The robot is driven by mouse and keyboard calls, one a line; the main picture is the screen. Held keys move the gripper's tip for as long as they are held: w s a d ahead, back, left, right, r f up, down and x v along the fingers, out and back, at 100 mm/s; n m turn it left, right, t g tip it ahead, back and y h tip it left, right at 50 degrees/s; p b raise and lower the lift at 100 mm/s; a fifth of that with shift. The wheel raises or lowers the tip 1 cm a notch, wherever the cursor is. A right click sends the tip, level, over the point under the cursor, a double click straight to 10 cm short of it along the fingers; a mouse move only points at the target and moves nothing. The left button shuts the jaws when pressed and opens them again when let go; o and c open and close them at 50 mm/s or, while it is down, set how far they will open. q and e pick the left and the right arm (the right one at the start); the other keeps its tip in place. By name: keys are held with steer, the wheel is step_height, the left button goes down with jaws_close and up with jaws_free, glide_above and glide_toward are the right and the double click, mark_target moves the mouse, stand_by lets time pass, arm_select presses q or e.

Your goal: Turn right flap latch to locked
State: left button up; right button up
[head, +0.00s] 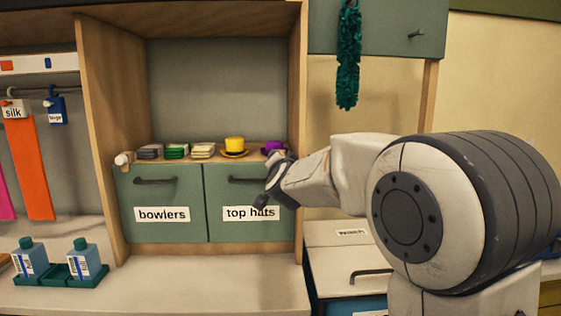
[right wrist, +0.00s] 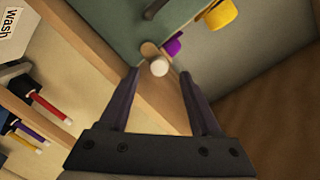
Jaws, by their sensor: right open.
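The right flap, labelled "top hats" (head: 235,187), is a green panel with a dark handle, and it is closed. Its latch (right wrist: 159,68), a pale round knob on a small wooden piece, shows in the right wrist view at the flap's corner by the wooden frame. In the head view my gripper hides this latch. My right gripper (head: 268,178) is open at the flap's upper right corner. In the right wrist view its fingertips (right wrist: 159,76) lie either side of the knob; I cannot tell whether they touch it. My left gripper is not in view.
The left flap, "bowlers" (head: 162,190), has a similar latch (head: 123,159) at its upper left corner. A yellow hat (head: 234,145), a purple hat (head: 272,146) and several stacks sit above the flaps. The wooden side post (head: 299,100) stands close by. Bottles (head: 84,258) stand lower left.

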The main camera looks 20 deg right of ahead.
steer(key=v, duration=0.6)
steer(key=shift+s, duration=0.25)
steer(key=shift+a, duration=0.15)
steer(key=s+a+f+n+g+y, duration=0.1)
steer(key=s+a+f+n+y, duration=0.1)
steer(key=a+f+n+y, duration=0.3)
steer(key=s+a+f+n+g+y, duration=0.1)
steer(key=s+a+f, duration=0.1)
steer(key=a, duration=0.5)
steer(key=s+a+f+n+g+y, duration=0.3)
steer(key=s+a+f+n+g, duration=0.4)
steer(key=s+a+f, duration=0.4)
steer(key=s+d+f+n+g+h, duration=0.1)
steer(key=s+d+f+n+g, duration=0.15)
steer(key=s, duration=0.45)
steer(key=s+d+f+n+g+h, duration=0.1)
steer(key=s+f+n+g, duration=0.1)
steer(key=s+f, duration=0.35)
steer(key=s+d+f+n+g+h, duration=0.1)
steer(key=s+n+g, duration=0.15)
steer(key=s, duration=0.55)
step_height(320, 180, up, 15)
steer(key=d+p, duration=0.1)
steer(key=p, duration=1.4)
steer(key=shift+s+p, duration=0.35)
steer(key=shift+p, duration=0.05)
